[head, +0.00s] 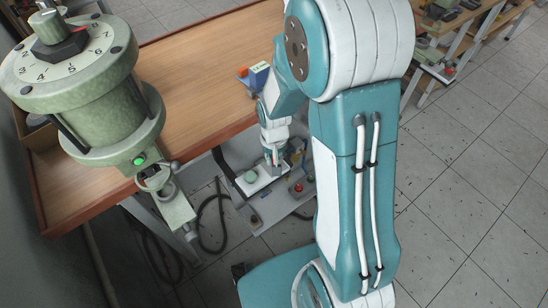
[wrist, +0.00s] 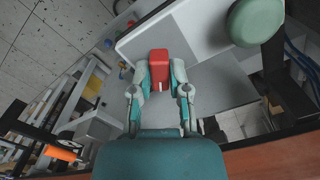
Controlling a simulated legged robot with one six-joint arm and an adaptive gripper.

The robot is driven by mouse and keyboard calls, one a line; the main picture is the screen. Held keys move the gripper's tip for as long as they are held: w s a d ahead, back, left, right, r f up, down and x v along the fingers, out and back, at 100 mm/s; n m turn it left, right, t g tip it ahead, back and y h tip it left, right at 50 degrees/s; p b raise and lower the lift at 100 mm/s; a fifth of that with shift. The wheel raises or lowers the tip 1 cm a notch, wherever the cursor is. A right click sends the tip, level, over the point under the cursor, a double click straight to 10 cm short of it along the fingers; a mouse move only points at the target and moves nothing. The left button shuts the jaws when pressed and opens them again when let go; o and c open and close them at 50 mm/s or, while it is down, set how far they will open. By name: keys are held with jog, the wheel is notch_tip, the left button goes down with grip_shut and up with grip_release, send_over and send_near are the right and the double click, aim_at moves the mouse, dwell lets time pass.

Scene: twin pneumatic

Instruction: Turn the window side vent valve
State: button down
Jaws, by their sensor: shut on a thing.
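A red block-shaped handle (wrist: 160,62) sits between the fingertips of my gripper (wrist: 161,82) in the wrist view. The fingers are shut on its two sides. In the head view my gripper (head: 273,158) points down at a pale plate on a low bench fixture, and the handle is mostly hidden there. A green round knob (head: 251,176) is left of the gripper on the same fixture. It also shows at the upper right of the wrist view (wrist: 256,21). I cannot tell by label which valve is on the window side.
A large green dial press (head: 98,85) stands at the left on the wooden table (head: 195,60). A red button (head: 298,187) is right of my gripper. Black cables hang below the table.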

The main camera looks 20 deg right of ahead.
jog(key=n, duration=0.5)
jog(key=shift+w+n, duration=0.15)
jog(key=shift+n, duration=0.25)
dwell(0.4)
jog(key=c, duration=0.6)
grip_release()
jog(key=shift+r, duration=0.1)
notch_tip(320, 180, up, 12)
jog(key=shift+a, duration=0.1)
